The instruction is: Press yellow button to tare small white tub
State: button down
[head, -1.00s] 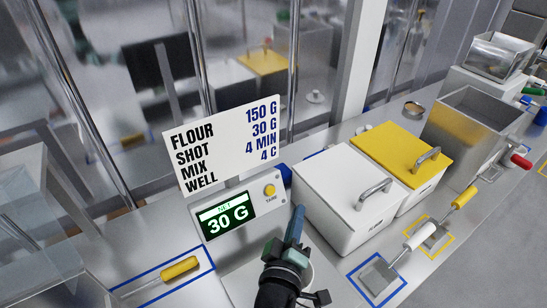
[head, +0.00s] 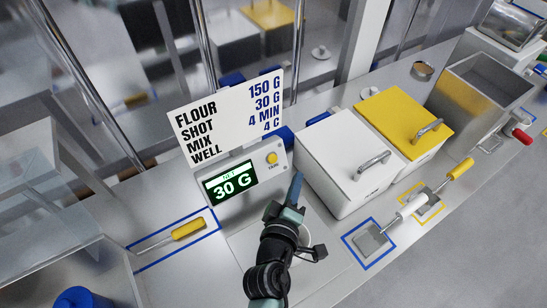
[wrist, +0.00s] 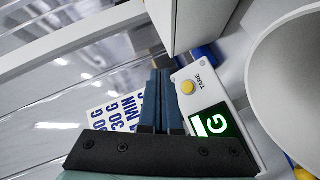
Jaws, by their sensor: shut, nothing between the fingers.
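The yellow button (head: 272,158) labelled TARE sits on the scale's white panel, right of a green display (head: 230,185) reading 30 G. It also shows in the wrist view (wrist: 188,87), close beside my fingers. My gripper (head: 297,176) is shut and empty, with its fingertips right of and slightly below the button in the head view. In the wrist view the closed fingers (wrist: 160,76) point past the button, apart from it as far as I can tell. The small white tub (wrist: 300,85) stands at the right in the wrist view; my arm mostly hides it in the head view.
A recipe sign (head: 225,115) stands behind the panel. A white lidded bin (head: 340,155) is close right of my gripper, with a yellow-lidded bin (head: 400,115) beyond. A yellow-handled tool (head: 188,229) lies in a blue outline at left. Scoops lie at front right.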

aim_at(273, 159)
jog(key=w+a+f+b, duration=0.3)
jog(key=w+a+b, duration=0.1)
jog(key=w+b, duration=0.2)
jog(key=shift+w+a+f, duration=0.15)
jog(key=shift+a+f, duration=0.1)
jog(key=shift+f, duration=0.05)
dwell(1.9)
jog(key=shift+w+a+f+b, duration=0.2)
jog(key=shift+w+b, duration=0.1)
jog(key=shift+b, duration=0.2)
jog(key=shift+w+a+f+b, duration=0.2)
jog(key=shift+w+a+b, duration=0.1)
jog(key=shift+b, duration=0.1)
dwell(0.5)
jog(key=shift+s+r, duration=0.1)
jog(key=shift+s+d+r+p, duration=0.3)
jog(key=shift+s+d+p, duration=0.25)
jog(key=shift+p, duration=0.1)
